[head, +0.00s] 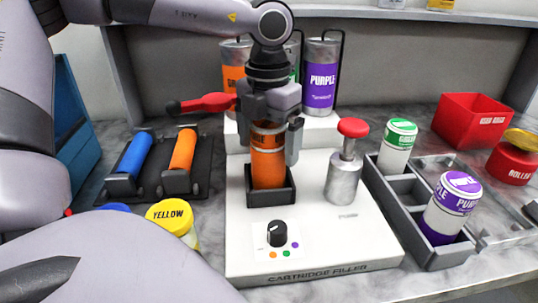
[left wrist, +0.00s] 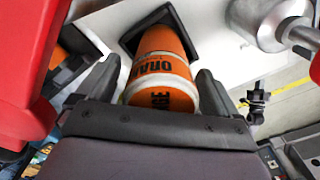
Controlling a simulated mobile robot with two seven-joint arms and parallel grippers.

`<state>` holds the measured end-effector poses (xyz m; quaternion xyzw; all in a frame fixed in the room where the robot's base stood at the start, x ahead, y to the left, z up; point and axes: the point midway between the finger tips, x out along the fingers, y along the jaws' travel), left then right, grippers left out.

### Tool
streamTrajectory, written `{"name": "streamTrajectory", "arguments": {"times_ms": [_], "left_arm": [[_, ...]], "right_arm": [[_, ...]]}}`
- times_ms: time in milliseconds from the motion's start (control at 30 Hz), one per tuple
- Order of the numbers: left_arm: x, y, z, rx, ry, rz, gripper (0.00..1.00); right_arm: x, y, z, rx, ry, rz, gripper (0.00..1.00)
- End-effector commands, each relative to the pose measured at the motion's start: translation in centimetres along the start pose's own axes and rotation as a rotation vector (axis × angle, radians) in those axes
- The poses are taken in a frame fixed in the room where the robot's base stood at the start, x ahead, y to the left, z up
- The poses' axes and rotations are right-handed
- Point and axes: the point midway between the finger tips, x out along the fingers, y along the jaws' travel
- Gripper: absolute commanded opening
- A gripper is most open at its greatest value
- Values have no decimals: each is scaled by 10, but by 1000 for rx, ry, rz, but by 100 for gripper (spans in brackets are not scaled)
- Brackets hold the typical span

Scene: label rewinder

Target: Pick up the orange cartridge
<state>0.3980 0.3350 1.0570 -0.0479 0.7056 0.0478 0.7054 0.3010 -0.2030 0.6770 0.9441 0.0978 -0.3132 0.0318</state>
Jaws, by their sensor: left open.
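The orange cartridge (head: 268,172) stands upright in a black square holder (head: 284,198) on the white cartridge filler (head: 335,240). Its printed upper part lies between the fingers of my left gripper (head: 270,135), which comes down from above. The left wrist view shows the cartridge (left wrist: 162,68) between the two fingers (left wrist: 158,85), which are open; I cannot tell whether either one touches it. The gripper hides the cartridge's top in the head view. My right gripper is not in view.
A red lever (head: 208,103) and the purple canister (head: 320,75) are close behind the gripper. A red-knobbed press (head: 345,165) stands right of the cartridge. A grey tray (head: 430,248) holds green and purple cartridges. A dark rack (head: 203,165) holds blue and orange rolls at left.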

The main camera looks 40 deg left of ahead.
Motion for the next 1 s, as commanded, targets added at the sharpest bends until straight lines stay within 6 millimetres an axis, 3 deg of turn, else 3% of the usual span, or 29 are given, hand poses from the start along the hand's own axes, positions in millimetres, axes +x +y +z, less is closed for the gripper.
{"name": "streamTrajectory", "arguments": {"times_ms": [333,567,1000], "left_arm": [[9,0,0,-1,-2,0,91],[8,0,0,-1,-1,0,16],[-3,0,1,-1,-6,0,13]], "right_arm": [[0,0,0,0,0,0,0],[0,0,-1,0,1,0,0],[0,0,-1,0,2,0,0]]}}
